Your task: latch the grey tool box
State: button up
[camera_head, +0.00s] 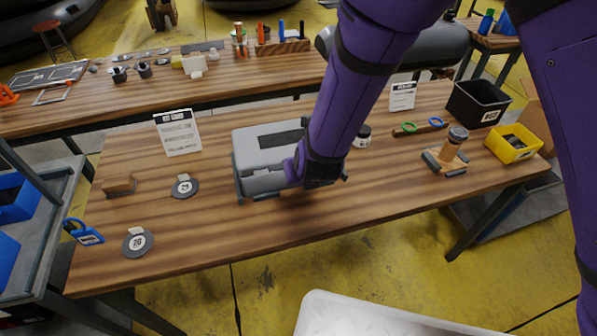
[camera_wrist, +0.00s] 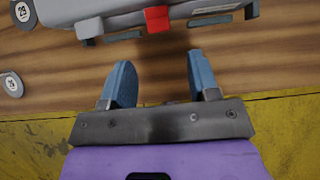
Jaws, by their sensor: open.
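The grey tool box (camera_head: 262,146) stands on the wooden table in the head view, with its lid down over the body. Its front side also shows at the top of the wrist view (camera_wrist: 118,14), with a red latch (camera_wrist: 157,19) near the middle of that side. I cannot tell whether the latch is fastened. My gripper (camera_wrist: 160,78) is open and empty, its two blue fingers apart and pointing at the box's front side, with a gap to the latch. In the head view my purple arm hides the box's right part and my fingers.
On the table (camera_head: 195,235) are two round grey discs (camera_head: 185,187) (camera_head: 138,242), a brown block (camera_head: 119,185), a sign (camera_head: 178,132), a yellow bin (camera_head: 513,144) and a black bin (camera_head: 478,103). The table's front strip is mostly clear.

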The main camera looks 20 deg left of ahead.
jog(key=v, duration=0.4)
jog(key=shift+d+r, duration=0.1)
jog(key=shift+r, duration=0.05)
dwell(0.4)
jog(key=w+d+r+m+t+h, duration=0.2)
jog(key=w+d+r+m, duration=0.3)
jog(key=d+r+m, duration=0.4)
jog(key=w+d+r+m+t+h, duration=0.2)
jog(key=w+d+r+m+h, duration=0.15)
jog(key=d+r+m, duration=0.55)
jog(key=s+d+r+m+g+h, duration=0.1)
jog(key=s+d+r+m, duration=0.35)
jog(key=d, duration=0.35)
jog(key=s+d+r+m+g+h, duration=0.1)
jog(key=s+d+r+m+g, duration=0.15)
jog(key=d+m, duration=0.4)
jog(key=s+d+r+m+g, duration=0.1)
jog(key=s+d+r+m, duration=0.3)
jog(key=d, duration=0.5)
jog(key=s+r+m+y, duration=0.2)
jog(key=s+m+y, duration=0.1)
jog(key=s+m, duration=0.6)
jog(key=s, duration=0.3)
jog(key=shift+d+r+g+y, duration=0.25)
jog(key=shift+d+g+y, duration=0.1)
